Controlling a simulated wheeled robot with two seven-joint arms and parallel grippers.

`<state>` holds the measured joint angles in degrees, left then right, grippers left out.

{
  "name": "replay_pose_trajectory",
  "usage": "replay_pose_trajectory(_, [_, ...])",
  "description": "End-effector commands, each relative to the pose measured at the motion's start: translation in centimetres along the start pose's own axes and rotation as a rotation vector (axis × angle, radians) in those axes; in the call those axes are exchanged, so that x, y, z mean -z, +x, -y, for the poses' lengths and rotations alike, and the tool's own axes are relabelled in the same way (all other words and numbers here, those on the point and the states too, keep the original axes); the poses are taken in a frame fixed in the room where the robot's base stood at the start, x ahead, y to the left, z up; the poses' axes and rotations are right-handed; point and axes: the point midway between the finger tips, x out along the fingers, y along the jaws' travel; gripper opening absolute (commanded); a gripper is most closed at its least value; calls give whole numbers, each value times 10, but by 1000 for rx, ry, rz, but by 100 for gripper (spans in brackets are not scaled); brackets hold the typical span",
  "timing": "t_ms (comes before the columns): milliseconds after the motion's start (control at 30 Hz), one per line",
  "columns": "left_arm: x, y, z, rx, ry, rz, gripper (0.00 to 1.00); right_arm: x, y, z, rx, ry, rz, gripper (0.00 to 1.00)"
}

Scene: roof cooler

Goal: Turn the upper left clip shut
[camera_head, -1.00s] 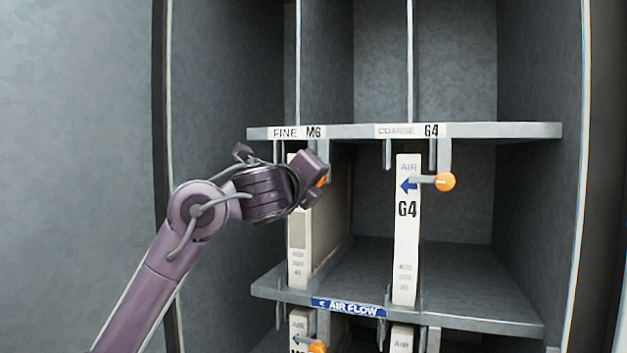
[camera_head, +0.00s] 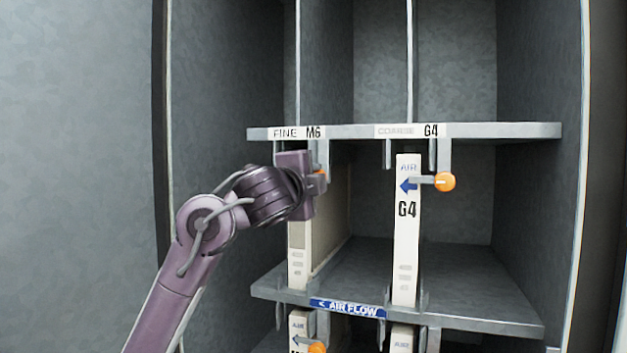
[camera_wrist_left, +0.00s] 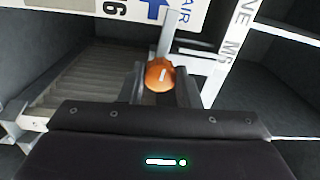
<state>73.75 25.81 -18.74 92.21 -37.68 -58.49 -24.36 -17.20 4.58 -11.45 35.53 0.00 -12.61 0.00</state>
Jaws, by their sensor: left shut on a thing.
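The upper left clip has an orange knob (camera_head: 320,182) at the top of the white M6 filter (camera_head: 299,262), under the shelf label reading FINE M6. In the left wrist view the orange knob (camera_wrist_left: 160,75) sits between my fingers, with a grey clip arm (camera_wrist_left: 168,32) reaching past it over the filter's face. My left gripper (camera_wrist_left: 160,88) is shut on this knob. In the head view my left gripper (camera_head: 314,184) covers the clip's arm and the filter's upper part. My right gripper is not in view.
The G4 filter (camera_head: 406,235) stands to the right, with its own orange-knobbed clip (camera_head: 445,182) crossing its face. The upper shelf rail (camera_head: 405,131) runs just above my gripper. A lower shelf (camera_head: 440,300) bears an AIR FLOW label. Another orange knob (camera_head: 317,347) is below.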

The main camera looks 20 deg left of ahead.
Motion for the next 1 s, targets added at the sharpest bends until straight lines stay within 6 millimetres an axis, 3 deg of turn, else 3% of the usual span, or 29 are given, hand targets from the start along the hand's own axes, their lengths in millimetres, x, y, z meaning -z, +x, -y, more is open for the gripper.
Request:
replay_pose_trajectory(667, [0,0,-1,-1,-67,4,7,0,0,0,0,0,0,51])
replay_pose_trajectory(700, [0,0,-1,-1,-67,4,31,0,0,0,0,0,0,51])
replay_pose_trajectory(867, [0,0,-1,-1,-66,4,51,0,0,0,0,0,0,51])
replay_pose_trajectory(1000, [0,0,-1,0,-66,4,51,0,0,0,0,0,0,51])
